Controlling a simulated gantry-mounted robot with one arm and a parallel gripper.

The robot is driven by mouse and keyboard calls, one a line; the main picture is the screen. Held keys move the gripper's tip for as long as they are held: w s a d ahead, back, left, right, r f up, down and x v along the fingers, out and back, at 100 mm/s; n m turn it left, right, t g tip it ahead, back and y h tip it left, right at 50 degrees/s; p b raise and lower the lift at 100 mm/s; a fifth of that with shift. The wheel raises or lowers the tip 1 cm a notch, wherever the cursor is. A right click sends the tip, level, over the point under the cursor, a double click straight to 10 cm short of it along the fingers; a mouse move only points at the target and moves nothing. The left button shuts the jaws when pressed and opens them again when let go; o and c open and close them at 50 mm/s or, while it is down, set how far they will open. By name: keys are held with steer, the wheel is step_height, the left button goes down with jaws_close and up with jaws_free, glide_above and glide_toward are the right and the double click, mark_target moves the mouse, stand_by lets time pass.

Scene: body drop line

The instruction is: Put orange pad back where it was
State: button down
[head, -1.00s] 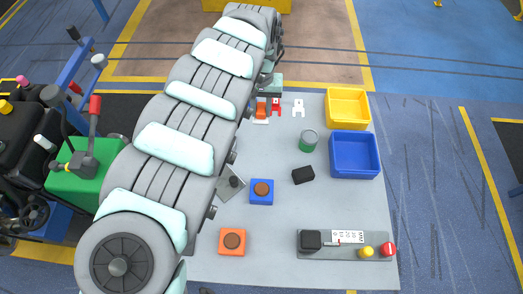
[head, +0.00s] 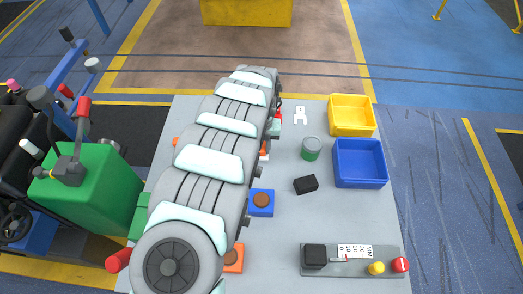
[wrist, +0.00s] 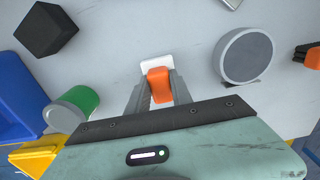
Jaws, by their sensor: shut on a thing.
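An orange pad (wrist: 159,86) sits between the two grey fingers of my gripper (wrist: 158,78) in the wrist view. The gripper is shut on it. A small white piece (wrist: 155,63) shows at the pad's far end; I cannot tell whether the pad touches it or the table. In the head view my arm hides most of the gripper and pad. A square orange block with a brown disc (head: 233,259) lies partly behind my arm, and a blue block with a brown disc (head: 262,202) lies beside it.
A black block (head: 306,184), a green-and-grey can (head: 311,149), a blue bin (head: 360,163) and a yellow bin (head: 352,115) stand to the right.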

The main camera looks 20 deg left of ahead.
steer(key=shift+f, duration=0.95)
steer(key=shift+f, duration=0.2)
steer(key=c, duration=1.1)
jaws_free()
steer(key=shift+c, duration=0.2)
steer(key=shift+r, duration=0.2)
step_height(320, 180, up, 11)
steer(key=p, duration=0.3)
steer(key=shift+a, duration=0.1)
steer(key=shift+r+p, duration=0.55)
